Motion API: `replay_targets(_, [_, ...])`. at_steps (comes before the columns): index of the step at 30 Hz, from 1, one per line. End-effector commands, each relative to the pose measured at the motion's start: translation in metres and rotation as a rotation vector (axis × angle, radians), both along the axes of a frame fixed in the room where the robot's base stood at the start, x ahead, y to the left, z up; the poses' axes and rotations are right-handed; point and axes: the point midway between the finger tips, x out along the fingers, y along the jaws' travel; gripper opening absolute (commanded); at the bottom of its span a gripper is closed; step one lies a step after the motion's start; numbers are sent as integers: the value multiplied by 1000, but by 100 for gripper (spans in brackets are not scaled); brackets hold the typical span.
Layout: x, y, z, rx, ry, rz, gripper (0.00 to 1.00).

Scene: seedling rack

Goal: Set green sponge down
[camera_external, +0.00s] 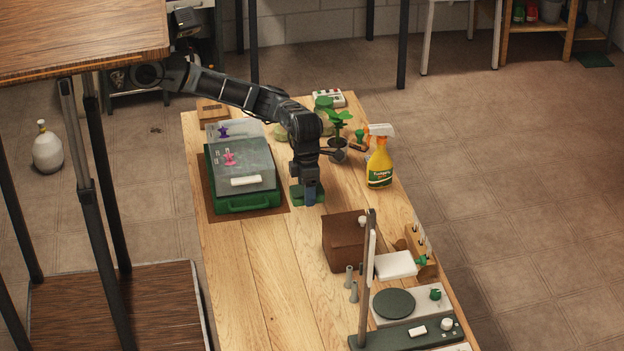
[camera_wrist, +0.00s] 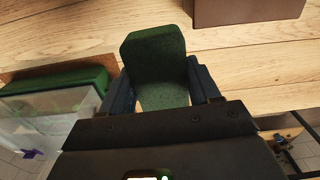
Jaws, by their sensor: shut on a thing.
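The green sponge (camera_wrist: 155,65) shows large in the wrist view, between the two dark blue fingers of my gripper (camera_wrist: 160,92). My gripper is shut on it from both sides. In the external view my gripper (camera_external: 308,193) points straight down over the wooden table, just right of the clear-lidded green case. The green sponge (camera_external: 296,190) shows there as a small green patch around the fingers, low at the tabletop. I cannot tell whether its underside touches the wood.
The green case (camera_external: 248,203) with a clear lid stands close on the left. A yellow spray bottle (camera_external: 379,166) and a potted seedling (camera_external: 338,127) stand to the right and behind. A brown box (camera_external: 345,245) stands in front. Bare wood (camera_external: 265,260) lies at front left.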

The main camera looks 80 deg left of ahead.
Motion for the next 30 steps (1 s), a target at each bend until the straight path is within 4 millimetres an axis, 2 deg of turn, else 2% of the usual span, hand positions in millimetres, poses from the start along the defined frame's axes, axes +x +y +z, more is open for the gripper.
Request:
replay_targets(1, [-23,-18,1,1,2,-14,34])
replay_targets(6, [-92,-62,-8,0,3,-27,34])
replay_targets(12, [-158,-92,-17,0,1,-37,34])
replay_targets(15, [-178,-99,-20,0,1,-39,34])
replay_targets(18, [-188,-102,-22,0,0,-38,34])
replay_targets(20, [-187,-101,-25,0,0,-37,34])
replay_targets(23, [-175,-95,-34,1,-1,-33,34])
replay_targets(30, [-129,-75,-64,2,0,-33,34])
